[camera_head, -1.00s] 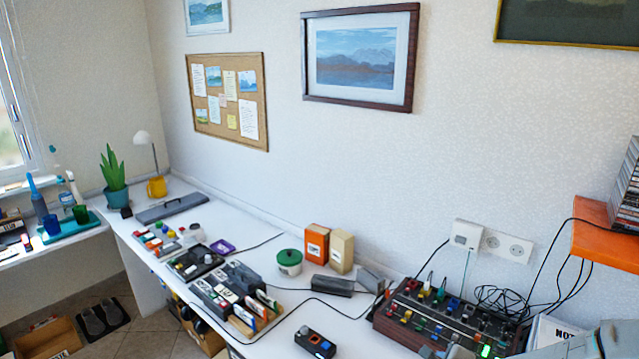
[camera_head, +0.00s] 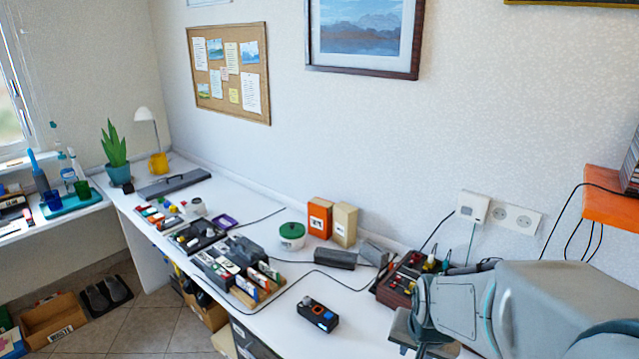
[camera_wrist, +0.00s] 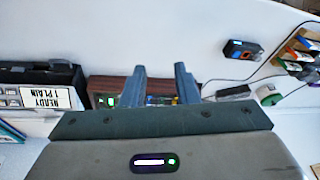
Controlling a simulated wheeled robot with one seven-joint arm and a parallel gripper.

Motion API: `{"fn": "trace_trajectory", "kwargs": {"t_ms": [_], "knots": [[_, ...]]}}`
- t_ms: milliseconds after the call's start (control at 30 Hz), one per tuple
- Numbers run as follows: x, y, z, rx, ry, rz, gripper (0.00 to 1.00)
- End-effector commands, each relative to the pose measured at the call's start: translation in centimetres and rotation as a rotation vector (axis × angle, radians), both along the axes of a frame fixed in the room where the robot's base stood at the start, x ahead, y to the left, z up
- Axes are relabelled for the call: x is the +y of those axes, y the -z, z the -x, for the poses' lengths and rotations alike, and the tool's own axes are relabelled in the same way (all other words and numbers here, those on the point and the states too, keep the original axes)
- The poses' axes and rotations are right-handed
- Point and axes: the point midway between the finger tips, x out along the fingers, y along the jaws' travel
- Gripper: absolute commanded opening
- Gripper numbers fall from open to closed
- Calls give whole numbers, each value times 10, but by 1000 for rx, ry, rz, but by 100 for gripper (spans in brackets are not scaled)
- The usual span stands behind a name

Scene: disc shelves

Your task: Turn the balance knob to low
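The wood-sided control console (camera_head: 392,296) with coloured knobs stands on the white desk at the right. My arm hides most of it in the head view. Its brown edge and small lit parts also show in the wrist view (camera_wrist: 106,84), behind and between my fingers. I cannot tell which knob is the balance knob or read any label. My gripper (camera_wrist: 160,68) is open, with a clear gap between its two fingers and nothing held. It is over the console side of the desk; I see no contact with a knob.
A small dark device (camera_head: 318,315) with an orange knob and blue part lies left of the console. Boxes (camera_head: 320,218), a green-lidded pot (camera_head: 292,235) and cables lie behind. An orange shelf (camera_head: 612,210) juts out at the right. The desk front is partly clear.

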Motion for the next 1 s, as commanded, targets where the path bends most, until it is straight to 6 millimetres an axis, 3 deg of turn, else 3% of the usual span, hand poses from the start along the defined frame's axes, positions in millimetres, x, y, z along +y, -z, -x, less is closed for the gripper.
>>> {"fn": "trace_trajectory", "kwargs": {"t_ms": [200,400,767,867,1000], "knots": [[21,-35,48,28,-245,62,28],[28,-51,81,50,-391,74,28],[28,-55,91,58,-432,74,28],[28,-54,90,58,-431,74,3],[28,-54,90,58,-430,73,0]]}}
